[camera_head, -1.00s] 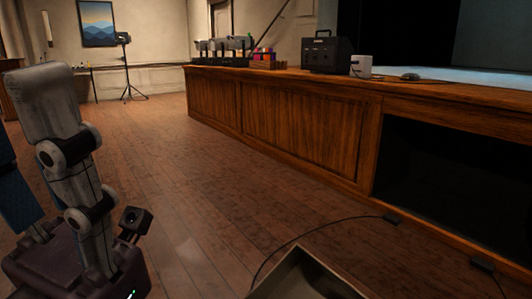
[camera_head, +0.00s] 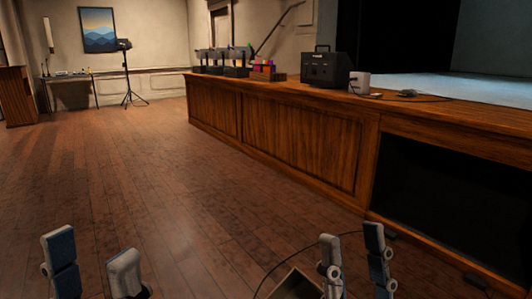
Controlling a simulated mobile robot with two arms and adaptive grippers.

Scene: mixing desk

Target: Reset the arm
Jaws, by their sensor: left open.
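My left gripper (camera_head: 93,258) shows at the lower left, with its two fingers pointing up and spread apart. It is open and empty. My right gripper (camera_head: 353,250) shows at the lower right in front of the long wooden desk (camera_head: 285,145). Its two fingers are also apart with nothing between them. Both grippers are seen over the floor, and the rest of both arms is out of view below.
An open box (camera_head: 292,281) lies on the floor (camera_head: 170,200) beside my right gripper, with a cable near it. A tripod (camera_head: 127,80) stands farther back. The left floor is clear.

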